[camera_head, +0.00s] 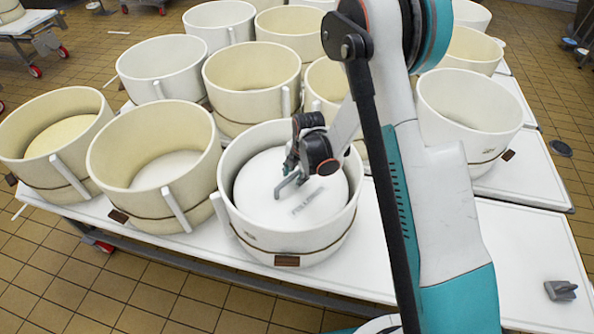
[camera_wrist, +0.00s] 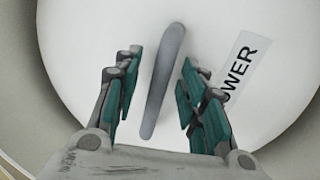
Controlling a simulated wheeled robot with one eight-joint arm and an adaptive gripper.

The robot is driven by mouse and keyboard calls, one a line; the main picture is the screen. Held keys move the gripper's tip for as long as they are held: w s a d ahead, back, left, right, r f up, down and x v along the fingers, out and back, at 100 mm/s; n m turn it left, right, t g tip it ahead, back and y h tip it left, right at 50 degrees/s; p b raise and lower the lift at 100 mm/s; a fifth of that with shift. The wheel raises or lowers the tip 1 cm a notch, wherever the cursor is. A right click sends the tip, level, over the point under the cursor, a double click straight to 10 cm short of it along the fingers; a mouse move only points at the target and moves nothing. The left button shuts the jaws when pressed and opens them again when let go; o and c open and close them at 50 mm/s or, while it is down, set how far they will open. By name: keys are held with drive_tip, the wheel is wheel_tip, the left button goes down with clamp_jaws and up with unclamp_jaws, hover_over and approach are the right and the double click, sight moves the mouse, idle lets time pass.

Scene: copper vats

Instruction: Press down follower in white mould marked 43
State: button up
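The white mould (camera_head: 300,235) stands at the front middle of the table, with a brown tag on its front. I cannot read a number on it. Inside it lies the round white follower (camera_head: 262,190), which has a grey bar handle and a printed label. In the wrist view the follower (camera_wrist: 85,70) fills most of the picture, and its label partly reads "OWER". The grey handle (camera_wrist: 163,80) runs between the fingers of my gripper (camera_wrist: 158,85). The fingers are open, with a gap on both sides of the handle. In the head view my gripper (camera_head: 290,180) is down inside the mould at the handle.
Cream moulds (camera_head: 160,160) and (camera_head: 55,140) stand close on the left, and another mould (camera_head: 252,85) stands behind. A white mould (camera_head: 470,115) is on the right. A small grey block (camera_head: 560,290) lies on the table's right part. The table's front right is otherwise clear.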

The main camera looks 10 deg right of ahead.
sight(301, 187)
drive_tip(key=shift+f, duration=0.15)
clamp_jaws()
drive_tip(key=shift+f+b, duration=0.45)
drive_tip(key=shift+b, duration=0.6)
idle(2.9)
drive_tip(key=shift+r, duration=0.2)
idle(1.5)
drive_tip(key=shift+c, duration=0.2)
unclamp_jaws()
wheel_tip(301, 187, up, 12)
drive_tip(key=s+d, duration=0.1)
drive_tip(key=s, duration=0.1)
drive_tip(key=shift+d, duration=0.2)
